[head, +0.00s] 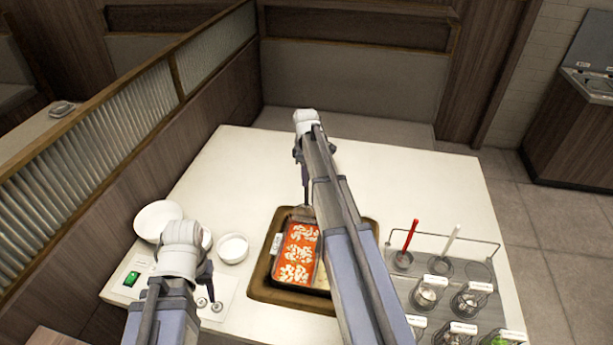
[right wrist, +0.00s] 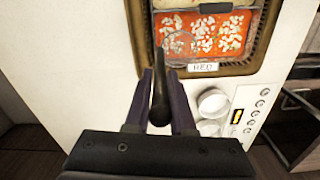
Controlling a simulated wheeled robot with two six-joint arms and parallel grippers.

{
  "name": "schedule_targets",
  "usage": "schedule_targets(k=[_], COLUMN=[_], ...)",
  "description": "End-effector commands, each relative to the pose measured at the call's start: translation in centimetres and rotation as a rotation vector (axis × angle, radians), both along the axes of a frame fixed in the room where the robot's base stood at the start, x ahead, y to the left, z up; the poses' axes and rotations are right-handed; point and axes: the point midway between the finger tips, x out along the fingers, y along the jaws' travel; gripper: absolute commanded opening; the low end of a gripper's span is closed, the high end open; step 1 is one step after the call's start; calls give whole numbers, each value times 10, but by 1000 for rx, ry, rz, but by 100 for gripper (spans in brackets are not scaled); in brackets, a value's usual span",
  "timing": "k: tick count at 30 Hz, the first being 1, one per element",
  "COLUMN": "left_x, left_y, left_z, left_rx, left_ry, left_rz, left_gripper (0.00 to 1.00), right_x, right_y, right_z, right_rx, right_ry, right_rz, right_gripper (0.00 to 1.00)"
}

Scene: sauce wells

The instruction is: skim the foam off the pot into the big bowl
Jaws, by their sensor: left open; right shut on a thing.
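The pot (head: 284,280) sits in a brown-rimmed recess in the table. Its red broth (head: 292,262) carries several white foam patches; a paler half shows at the top of the right wrist view (right wrist: 190,4). My right gripper (right wrist: 160,85) is shut on the dark handle of a skimmer (right wrist: 178,43), whose round wire head is over the red side; whether it touches the broth I cannot tell. The big white bowl (head: 156,218) stands at the table's left, partly behind my left arm. My left gripper (head: 206,284) is open and empty, low over the table's left side.
A small white bowl (head: 233,247) stands between the big bowl and the pot. A wire rack (head: 455,240) at right holds red-handled and white-handled utensils and several jars. The table's far part is clear.

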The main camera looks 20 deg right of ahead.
Motion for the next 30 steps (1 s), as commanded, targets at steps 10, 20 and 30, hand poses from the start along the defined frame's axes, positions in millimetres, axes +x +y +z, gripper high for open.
schedule_targets(k=[10,20,30], left_x=[0,0,0], left_y=[0,0,0], left_z=[-4,-23,-49], left_rx=[0,0,0], left_ry=[0,0,0], left_rz=[0,1,2], left_gripper=[50,50,50], right_x=[0,0,0], right_y=[-2,-2,-1], right_z=[-4,-23,-49], right_rx=[0,0,0], right_ry=[0,0,0], right_rz=[2,1,1], right_gripper=[0,0,0])
